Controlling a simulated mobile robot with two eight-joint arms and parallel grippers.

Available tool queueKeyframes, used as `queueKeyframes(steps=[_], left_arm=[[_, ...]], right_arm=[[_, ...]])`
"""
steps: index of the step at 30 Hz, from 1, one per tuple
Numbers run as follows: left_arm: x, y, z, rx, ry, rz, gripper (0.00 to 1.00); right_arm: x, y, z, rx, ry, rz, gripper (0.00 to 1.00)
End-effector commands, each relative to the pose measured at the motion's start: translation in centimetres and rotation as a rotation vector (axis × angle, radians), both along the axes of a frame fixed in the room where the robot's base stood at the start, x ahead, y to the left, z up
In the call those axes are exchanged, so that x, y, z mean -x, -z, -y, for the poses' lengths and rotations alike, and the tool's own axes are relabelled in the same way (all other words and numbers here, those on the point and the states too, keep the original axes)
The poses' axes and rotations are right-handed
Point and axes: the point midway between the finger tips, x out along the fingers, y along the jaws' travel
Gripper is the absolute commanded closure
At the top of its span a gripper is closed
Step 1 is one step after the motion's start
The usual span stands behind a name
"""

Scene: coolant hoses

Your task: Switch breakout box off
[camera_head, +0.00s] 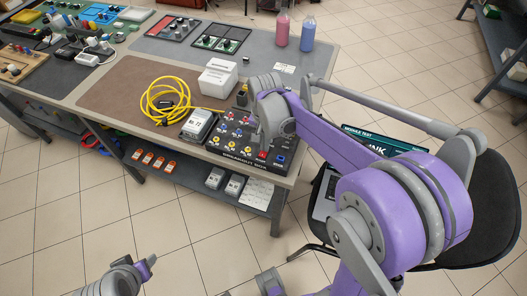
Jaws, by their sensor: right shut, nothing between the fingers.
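The breakout box (243,159) is a dark box with its name on the front edge, at the near right corner of the workbench. Its top carries rows of red, blue, yellow and white connectors or knobs, too small to tell apart. A red part (263,155) and a blue part (280,159) sit at its right front. My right gripper (266,148) points down over the right part of the box and is shut and empty; I cannot tell whether it touches. It hides part of the panel. My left gripper (149,264) is low at the bottom left, away from the bench; its fingers are unclear.
A grey meter (198,124), a coiled yellow cable (164,101) and a white box (218,77) lie left of and behind the breakout box. Pink (282,30) and blue (308,34) bottles stand at the back. A black chair (497,205) and a laptop are at the right.

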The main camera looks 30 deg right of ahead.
Motion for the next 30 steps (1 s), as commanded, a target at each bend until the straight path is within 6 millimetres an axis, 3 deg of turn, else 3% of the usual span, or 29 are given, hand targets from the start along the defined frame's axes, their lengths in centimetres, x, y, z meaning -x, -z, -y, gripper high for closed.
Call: queueKeyframes(steps=[24,30], left_arm=[[-1.3,-5.0,0.0,0.0,0.0,0.025,0.5],[-1.4,-5.1,0.0,0.0,0.0,0.026,0.5]], right_arm=[[-0.1,-6.6,0.0,0.0,0.0,0.001,1.0],[0.0,-6.8,0.0,0.0,0.0,0.0,1.0]])
